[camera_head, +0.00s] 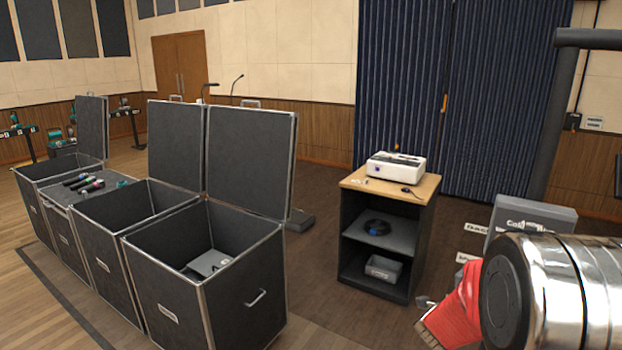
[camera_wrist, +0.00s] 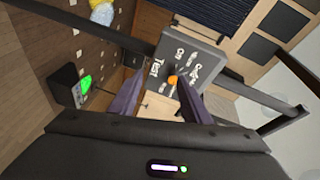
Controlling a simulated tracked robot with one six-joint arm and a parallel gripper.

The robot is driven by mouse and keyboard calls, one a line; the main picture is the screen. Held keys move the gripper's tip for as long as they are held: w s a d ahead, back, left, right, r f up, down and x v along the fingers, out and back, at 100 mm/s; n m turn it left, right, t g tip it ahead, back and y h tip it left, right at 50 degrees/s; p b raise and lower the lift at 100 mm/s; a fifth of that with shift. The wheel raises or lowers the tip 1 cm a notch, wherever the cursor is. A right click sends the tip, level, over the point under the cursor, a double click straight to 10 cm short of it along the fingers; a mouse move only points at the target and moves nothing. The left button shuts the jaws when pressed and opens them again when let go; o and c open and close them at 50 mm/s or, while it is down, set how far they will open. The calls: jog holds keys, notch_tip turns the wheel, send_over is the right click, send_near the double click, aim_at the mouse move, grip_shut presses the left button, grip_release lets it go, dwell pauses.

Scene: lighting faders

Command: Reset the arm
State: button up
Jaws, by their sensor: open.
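My gripper (camera_wrist: 158,75) shows in the wrist view as two dark purple fingers standing apart, with nothing held between them. Beyond the fingers is a grey panel or box (camera_wrist: 190,56) with white labels and shapes on its face. A small orange thing (camera_wrist: 173,80) shows near the right fingertip; I cannot tell whether they touch. In the head view, a silver cylindrical part of my arm (camera_head: 545,295) fills the lower right corner. The gripper's fingers cannot be made out in that view.
Open black cases (camera_head: 200,270) stand in a row at left. A wood-topped cabinet (camera_head: 388,187) bears a white projector (camera_head: 396,167). A grey labelled box (camera_head: 535,214) and a red thing (camera_head: 460,308) are close to my arm. A green-lit device (camera_wrist: 84,88) is left in the wrist view.

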jog(key=w+a+f+n+y, duration=0.1)
jog(key=a+f+n+y, duration=0.6)
jog(key=a+f+n, duration=0.15)
jog(key=s+a+n+g+y, duration=0.2)
jog(key=s+a+n+y, duration=0.4)
jog(key=a, duration=0.6)
jog(key=s+a+r+n+g, duration=0.1)
jog(key=s+a+r+n, duration=0.2)
jog(key=s, duration=0.5)
jog(key=s+a+r+n+g, duration=0.1)
jog(key=s+a+r+n, duration=0.3)
jog(key=s, duration=0.4)
jog(key=s+a+r+n, duration=0.3)
jog(key=s+r+n, duration=0.1)
jog(key=s, duration=0.4)
jog(key=shift+a+r+g, duration=0.15)
jog(key=shift+a+g, duration=0.05)
jog(key=shift+g, duration=0.2)
jog(key=shift+n, duration=0.25)
jog(key=shift+c, duration=0.6)
